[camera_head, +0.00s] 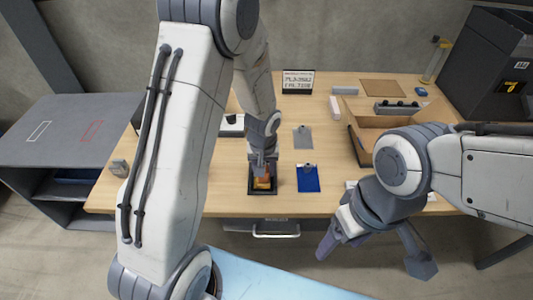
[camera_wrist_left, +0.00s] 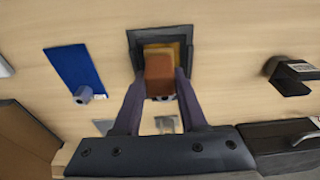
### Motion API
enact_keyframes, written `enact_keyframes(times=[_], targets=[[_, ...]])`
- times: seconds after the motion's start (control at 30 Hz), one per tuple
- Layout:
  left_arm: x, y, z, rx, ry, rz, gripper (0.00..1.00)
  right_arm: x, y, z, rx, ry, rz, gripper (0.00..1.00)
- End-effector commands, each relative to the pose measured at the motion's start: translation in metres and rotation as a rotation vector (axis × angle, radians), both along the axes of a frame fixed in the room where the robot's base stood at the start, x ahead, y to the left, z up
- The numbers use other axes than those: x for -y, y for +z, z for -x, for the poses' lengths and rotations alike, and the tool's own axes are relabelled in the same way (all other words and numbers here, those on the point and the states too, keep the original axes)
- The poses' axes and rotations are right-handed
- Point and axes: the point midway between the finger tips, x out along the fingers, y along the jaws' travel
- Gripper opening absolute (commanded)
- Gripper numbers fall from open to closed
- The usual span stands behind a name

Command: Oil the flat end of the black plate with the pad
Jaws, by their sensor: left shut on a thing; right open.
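My left gripper (camera_head: 262,167) is shut on a brown block-shaped pad (camera_wrist_left: 159,75), with a finger on each side of it. The pad is over a black tray (camera_wrist_left: 135,42) with a yellow-orange layer inside; I cannot tell whether it touches that layer. In the head view the tray (camera_head: 262,192) is near the table's front edge, partly under the gripper. A black angled piece (camera_wrist_left: 290,75) lies at the right of the left wrist view; I cannot tell whether it is the black plate. My right gripper (camera_head: 373,262) is open and empty, in front of the table.
A blue plate (camera_head: 307,182) with a small grey fitting lies right of the tray, and a grey plate (camera_head: 303,138) lies behind it. An open cardboard box (camera_head: 365,128) stands at the right. A sign (camera_head: 298,82) stands at the back.

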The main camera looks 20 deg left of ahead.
Motion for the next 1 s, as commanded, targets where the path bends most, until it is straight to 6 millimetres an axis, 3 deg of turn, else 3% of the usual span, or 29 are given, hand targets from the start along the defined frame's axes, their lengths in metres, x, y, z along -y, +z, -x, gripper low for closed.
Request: enact_keyframes(times=[0.03,0.6,1.0], targets=[[0.001,0.012,-0.001,0.003,-0.002,0.0,0.0,0.0,0.01,0.0,0.001,0.0,-0.001,0.72],[0.004,0.062,-0.002,0.004,-0.005,0.001,0.0,0.0,0.052,0.0,0.001,0.0,-0.001,0.72],[0.004,0.067,-0.002,0.004,-0.006,0.001,0.0,0.0,0.055,0.0,0.001,0.0,-0.001,0.72]])
